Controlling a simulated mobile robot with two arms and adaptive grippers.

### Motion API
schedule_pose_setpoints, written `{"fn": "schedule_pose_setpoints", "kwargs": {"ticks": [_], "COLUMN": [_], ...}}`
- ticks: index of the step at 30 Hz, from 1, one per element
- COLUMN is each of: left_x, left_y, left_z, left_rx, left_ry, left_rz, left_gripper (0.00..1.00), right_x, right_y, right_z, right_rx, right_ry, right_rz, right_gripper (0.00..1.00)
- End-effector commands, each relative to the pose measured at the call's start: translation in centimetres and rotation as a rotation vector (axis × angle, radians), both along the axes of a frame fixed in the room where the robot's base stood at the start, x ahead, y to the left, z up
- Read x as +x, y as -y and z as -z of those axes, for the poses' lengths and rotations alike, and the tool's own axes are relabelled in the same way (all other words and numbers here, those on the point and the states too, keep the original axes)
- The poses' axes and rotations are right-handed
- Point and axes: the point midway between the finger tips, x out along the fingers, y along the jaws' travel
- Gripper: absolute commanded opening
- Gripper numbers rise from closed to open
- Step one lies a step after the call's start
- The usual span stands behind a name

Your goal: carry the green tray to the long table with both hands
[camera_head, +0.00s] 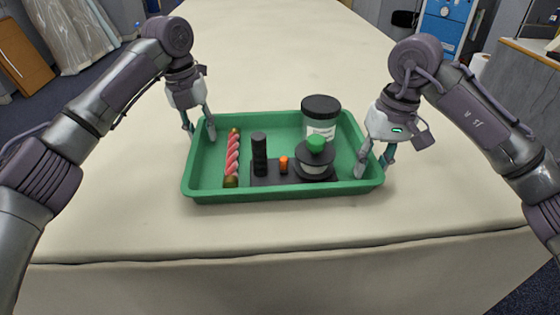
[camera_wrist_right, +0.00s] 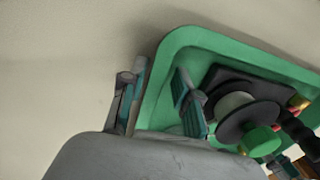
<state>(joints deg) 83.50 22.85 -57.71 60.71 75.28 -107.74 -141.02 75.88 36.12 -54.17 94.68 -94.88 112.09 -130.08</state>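The green tray (camera_head: 280,195) sits flat on the long cloth-covered table (camera_head: 120,215), near its front edge. My left gripper (camera_head: 199,128) is at the tray's left rim, one finger outside and one inside, spread apart. My right gripper (camera_head: 375,162) straddles the right rim the same way. In the right wrist view, the right gripper's fingers (camera_wrist_right: 157,103) stand apart on either side of the tray's rim (camera_wrist_right: 163,70), with visible gaps. Both grippers look open. The left fingers' contact with the rim is too small to judge.
The tray holds a black-lidded jar (camera_head: 320,115), a dark round piece with a green knob (camera_head: 316,144), a black cylinder (camera_head: 259,155), a small orange piece (camera_head: 283,164) and a red twisted stick (camera_head: 232,155). The table behind is clear. A blue cabinet (camera_head: 447,25) stands back right.

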Motion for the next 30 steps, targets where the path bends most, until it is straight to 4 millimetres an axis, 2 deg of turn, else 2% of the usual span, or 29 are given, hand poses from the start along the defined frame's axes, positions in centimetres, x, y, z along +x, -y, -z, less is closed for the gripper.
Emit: {"fn": "schedule_pose_setpoints", "kwargs": {"ticks": [5, 12, 16, 23, 26, 30], "left_x": [0.0, 0.0, -0.1, -0.1, -0.1, -0.1], "left_y": [-0.3, -1.0, -1.4, -1.6, -1.6, -1.6], "left_z": [-2.6, -7.8, -10.0, -11.6, -11.7, -11.7], "left_rx": [-0.002, 0.0, 0.002, 0.001, 0.0, 0.0], "left_ry": [0.004, 0.005, 0.003, 0.001, 0.0, 0.001], "left_rz": [-0.002, -0.003, -0.001, -0.002, -0.001, -0.001], "left_gripper": [0.31, 0.31, 0.31, 0.31, 0.31, 0.31], "right_x": [0.0, 0.0, 0.0, 0.0, 0.1, 0.2], "right_y": [0.0, 0.0, 0.0, 0.0, 0.1, 0.5], "right_z": [0.0, 0.0, 0.0, -0.3, -1.4, -4.1], "right_rx": [0.001, 0.001, 0.001, 0.001, 0.002, 0.001], "right_ry": [0.0, 0.0, 0.0, 0.001, 0.003, 0.007], "right_rz": [-0.001, -0.001, -0.001, -0.001, 0.0, 0.001], "right_gripper": [0.31, 0.31, 0.31, 0.31, 0.31, 0.31]}}
